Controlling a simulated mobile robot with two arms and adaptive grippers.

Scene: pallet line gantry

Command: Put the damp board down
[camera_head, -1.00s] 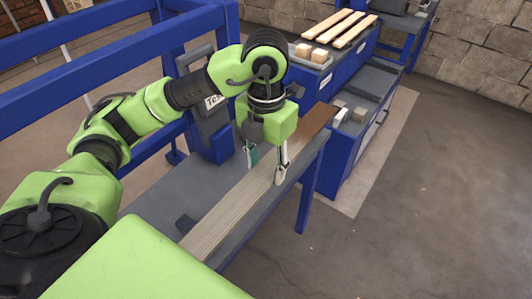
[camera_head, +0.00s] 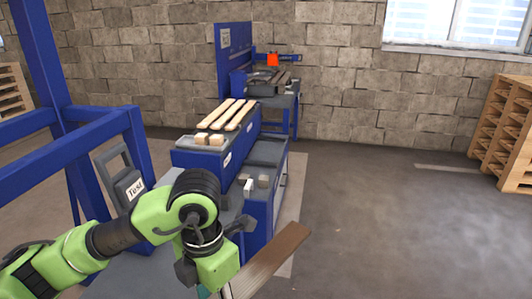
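The damp board (camera_head: 268,266) is a long plank with a darker brown far end. It shows at the bottom centre of the head view, slanting up to the right. Its near part runs out of the frame. My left gripper (camera_head: 214,292) is at the bottom edge beside the board's visible part, with one finger on each side of it; it appears shut on the board. The fingertips are cut off by the frame. What lies under the board is hidden here. My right gripper is not in view.
A blue bench (camera_head: 200,163) with pale slats (camera_head: 240,114) and small blocks stands ahead, with a lower grey shelf (camera_head: 265,152) beside it. A blue frame (camera_head: 60,155) with a Test panel (camera_head: 130,186) stands left. Pallets (camera_head: 505,135) stand far right. The floor between is clear.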

